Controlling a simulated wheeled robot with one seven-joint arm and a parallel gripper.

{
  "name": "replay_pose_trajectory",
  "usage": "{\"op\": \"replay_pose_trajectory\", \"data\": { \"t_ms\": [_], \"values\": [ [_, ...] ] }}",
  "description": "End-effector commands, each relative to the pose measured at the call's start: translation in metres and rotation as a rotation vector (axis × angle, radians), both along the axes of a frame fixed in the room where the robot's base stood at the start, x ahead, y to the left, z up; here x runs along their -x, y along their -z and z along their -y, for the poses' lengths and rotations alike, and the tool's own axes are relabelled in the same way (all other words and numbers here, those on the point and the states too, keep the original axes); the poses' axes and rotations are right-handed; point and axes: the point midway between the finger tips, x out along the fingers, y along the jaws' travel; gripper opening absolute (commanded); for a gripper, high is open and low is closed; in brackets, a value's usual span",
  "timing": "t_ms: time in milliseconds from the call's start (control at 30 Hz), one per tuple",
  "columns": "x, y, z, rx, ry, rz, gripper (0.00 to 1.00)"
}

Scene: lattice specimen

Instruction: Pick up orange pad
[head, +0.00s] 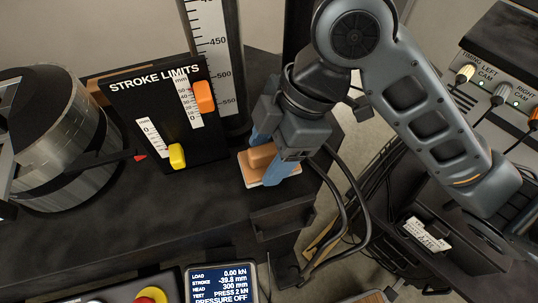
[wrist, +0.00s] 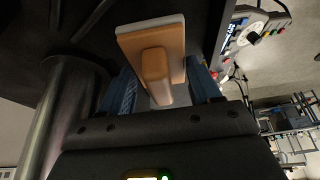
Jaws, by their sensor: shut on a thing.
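The orange pad (head: 262,157) is a tan-orange block with a raised grip and a pale underside, at the right end of the dark bench in the head view. My gripper (head: 270,163) comes down on it from above, its blue fingers on both sides, shut on the raised grip. In the wrist view, the pad (wrist: 172,38) shows its flat orange plate and raised grip between the blue fingers of my gripper (wrist: 162,90). I cannot tell whether the pad touches the bench.
A black STROKE LIMITS panel (head: 125,97) with yellow and orange sliders stands to the left. A metal cylinder (head: 62,140) is further left. A ruled column (head: 213,30) rises behind. Black cables (head: 345,200) hang to the right. A display (head: 221,284) is at the front.

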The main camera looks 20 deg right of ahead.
Motion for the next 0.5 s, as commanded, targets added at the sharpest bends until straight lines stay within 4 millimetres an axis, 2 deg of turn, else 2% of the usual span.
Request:
{"op": "replay_pose_trajectory", "data": {
  "t_ms": [67, 500],
  "values": [
    [0.0, -0.012, 0.0, 0.001, -0.005, 0.004, 0.33],
    [0.052, -0.053, 0.052, 0.005, 0.001, 0.006, 0.33]
  ]
}}
